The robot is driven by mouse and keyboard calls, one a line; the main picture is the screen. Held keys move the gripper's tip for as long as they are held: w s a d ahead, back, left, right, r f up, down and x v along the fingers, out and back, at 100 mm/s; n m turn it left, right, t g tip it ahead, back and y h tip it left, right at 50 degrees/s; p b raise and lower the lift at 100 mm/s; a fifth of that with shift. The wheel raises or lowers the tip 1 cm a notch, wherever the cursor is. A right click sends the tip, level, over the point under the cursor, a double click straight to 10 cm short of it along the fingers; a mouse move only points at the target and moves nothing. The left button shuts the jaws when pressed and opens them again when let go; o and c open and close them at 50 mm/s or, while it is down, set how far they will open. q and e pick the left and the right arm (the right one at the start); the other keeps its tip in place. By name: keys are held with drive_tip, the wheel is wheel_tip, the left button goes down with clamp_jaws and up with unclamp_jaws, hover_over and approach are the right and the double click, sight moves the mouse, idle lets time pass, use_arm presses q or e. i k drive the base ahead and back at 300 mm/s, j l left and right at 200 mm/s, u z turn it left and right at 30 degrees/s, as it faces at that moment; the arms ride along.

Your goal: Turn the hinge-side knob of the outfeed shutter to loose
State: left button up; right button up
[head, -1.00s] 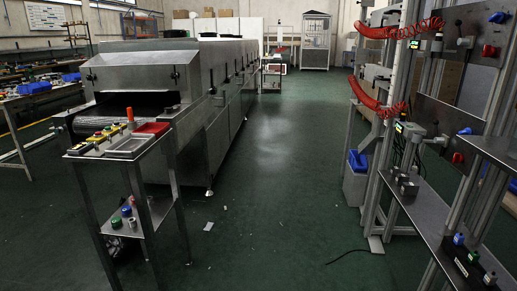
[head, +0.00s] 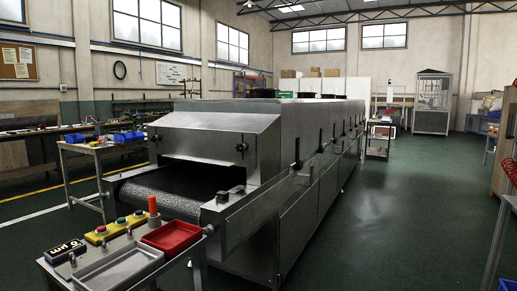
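The steel tunnel dryer (head: 300,150) stands in the middle of the head view, its near end facing me. A flat steel shutter panel (head: 200,147) hangs above the opening at this end. Two small dark knobs sit on it, a left knob (head: 158,138) and a right knob (head: 241,148). I cannot tell which knob is on the hinge side or how either is set. A mesh belt (head: 160,197) comes out beneath the panel. Neither of my grippers is in view.
A steel stand in front of the belt holds a red tray (head: 171,236), a grey tray (head: 118,269), a yellow button box (head: 112,231) and a black box (head: 65,250). A workbench (head: 100,147) stands at left. Green floor (head: 385,220) to the right is open.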

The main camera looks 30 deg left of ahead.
sight(240, 148)
drive_tip(key=i+u, duration=0.2)
drive_tip(key=i, duration=0.3)
drive_tip(key=i+l+u, duration=0.2)
drive_tip(key=i, duration=0.25)
drive_tip(key=i+l+u, duration=0.2)
drive_tip(key=i, duration=0.3)
